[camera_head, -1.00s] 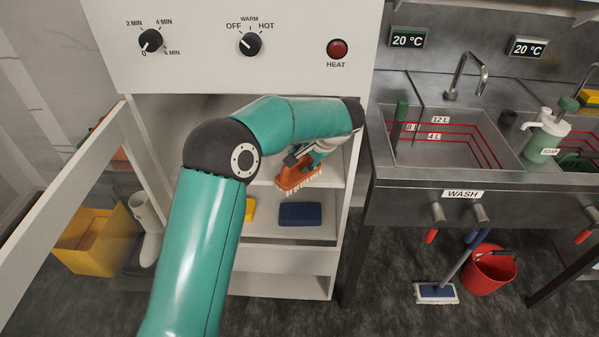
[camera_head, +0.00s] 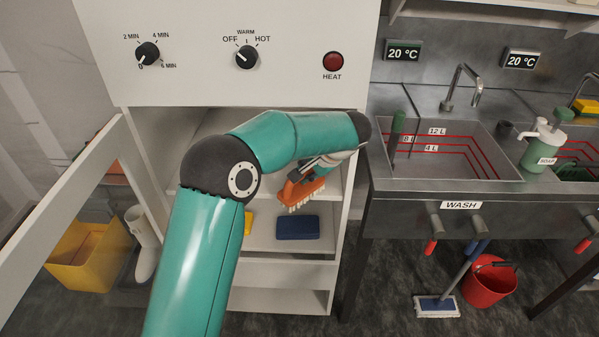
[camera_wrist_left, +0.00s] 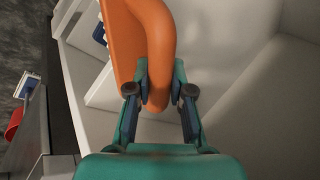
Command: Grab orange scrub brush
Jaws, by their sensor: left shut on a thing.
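The orange scrub brush (camera_head: 302,190) has pale bristles pointing down and is in the open cabinet, above the shelf with the blue sponge. My left gripper (camera_head: 296,174) is shut on it, partly hidden by my teal arm in the head view. In the left wrist view the brush's orange handle (camera_wrist_left: 155,50) sits between the two fingers of my left gripper (camera_wrist_left: 160,92). My right gripper is not in view.
A blue sponge (camera_head: 298,228) and a partly hidden yellow thing (camera_head: 248,223) lie on the cabinet shelf (camera_head: 268,237). The open cabinet door (camera_head: 70,180) stands at left. A steel wash sink (camera_head: 450,150) stands at right, a red bucket (camera_head: 489,281) below it.

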